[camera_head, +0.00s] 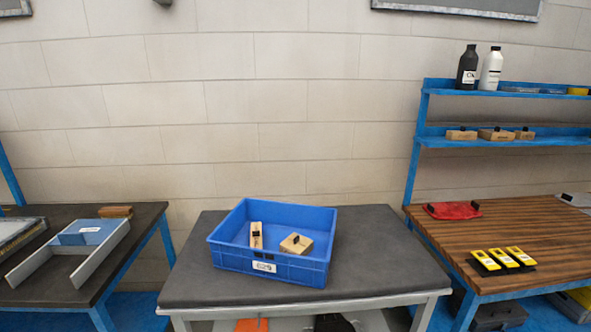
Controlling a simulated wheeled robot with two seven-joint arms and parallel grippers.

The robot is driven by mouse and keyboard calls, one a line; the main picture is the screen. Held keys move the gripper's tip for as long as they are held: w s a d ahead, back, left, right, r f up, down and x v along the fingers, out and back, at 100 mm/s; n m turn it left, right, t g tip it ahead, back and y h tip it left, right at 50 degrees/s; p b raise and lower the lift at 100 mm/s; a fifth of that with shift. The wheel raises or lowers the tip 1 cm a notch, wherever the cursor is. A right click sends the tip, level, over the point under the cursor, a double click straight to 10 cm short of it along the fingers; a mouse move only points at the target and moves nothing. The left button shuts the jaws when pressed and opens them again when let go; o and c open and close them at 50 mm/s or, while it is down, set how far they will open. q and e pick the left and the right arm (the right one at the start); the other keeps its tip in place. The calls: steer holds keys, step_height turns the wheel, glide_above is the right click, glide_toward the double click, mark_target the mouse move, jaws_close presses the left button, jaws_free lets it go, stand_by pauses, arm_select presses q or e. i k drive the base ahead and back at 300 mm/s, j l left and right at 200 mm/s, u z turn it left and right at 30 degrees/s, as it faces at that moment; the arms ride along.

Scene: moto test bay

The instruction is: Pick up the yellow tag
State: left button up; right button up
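Several yellow tags, three in number, lie side by side on a black base on the wooden bench at the right: a left one (485,260), a middle one (503,258) and a right one (520,256). Each has dark and pale markings too small to read. Neither of my grippers shows in the head view, and nothing is seen touching the tags.
A blue crate (222,255) with two brown boxes stands on the grey middle table (385,260). A red object (452,210) lies behind the tags on the wooden bench (545,225). A blue shelf (500,142) rises behind. A dark table (60,280) stands left.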

mark_target(527, 261)
steer(key=z, duration=1.7)
steer(key=u, duration=0.3)
steer(key=i+l+u, duration=0.15)
steer(key=u, duration=0.25)
steer(key=i+l+u, duration=0.1)
steer(key=l+u, duration=0.15)
steer(key=u, duration=0.15)
steer(key=i+l+u, duration=0.1)
steer(key=u, duration=0.3)
steer(key=l+u, duration=0.4)
